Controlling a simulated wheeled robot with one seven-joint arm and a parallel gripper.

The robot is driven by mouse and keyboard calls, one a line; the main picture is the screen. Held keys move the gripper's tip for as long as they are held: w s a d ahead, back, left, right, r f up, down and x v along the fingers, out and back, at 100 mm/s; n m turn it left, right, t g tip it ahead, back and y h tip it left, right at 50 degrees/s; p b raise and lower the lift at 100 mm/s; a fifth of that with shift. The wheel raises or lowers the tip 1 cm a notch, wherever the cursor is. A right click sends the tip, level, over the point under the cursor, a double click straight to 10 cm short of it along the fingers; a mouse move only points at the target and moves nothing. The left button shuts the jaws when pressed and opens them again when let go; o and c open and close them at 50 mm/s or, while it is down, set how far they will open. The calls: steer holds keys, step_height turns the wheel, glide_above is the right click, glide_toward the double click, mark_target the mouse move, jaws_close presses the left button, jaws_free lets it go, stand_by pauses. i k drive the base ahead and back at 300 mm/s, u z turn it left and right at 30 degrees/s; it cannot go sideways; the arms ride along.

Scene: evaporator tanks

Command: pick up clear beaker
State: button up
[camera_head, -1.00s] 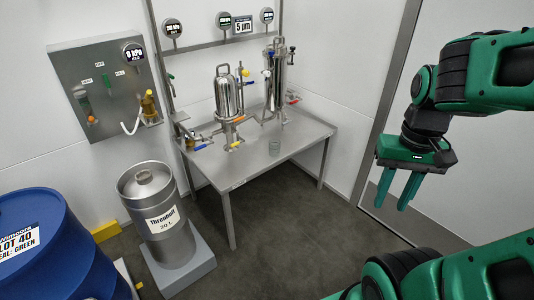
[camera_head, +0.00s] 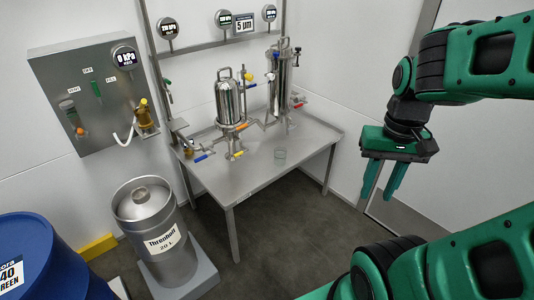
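Nothing is between the fingers.
A steel keg (camera_head: 156,228) and a blue drum (camera_head: 45,262) stand at the left. A gauge panel (camera_head: 88,95) hangs on the wall. The floor (camera_head: 290,235) before the table is clear.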

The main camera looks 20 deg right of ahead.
mark_target(279, 152)
steer(key=z, duration=0.05)
steer(key=i, duration=1.25)
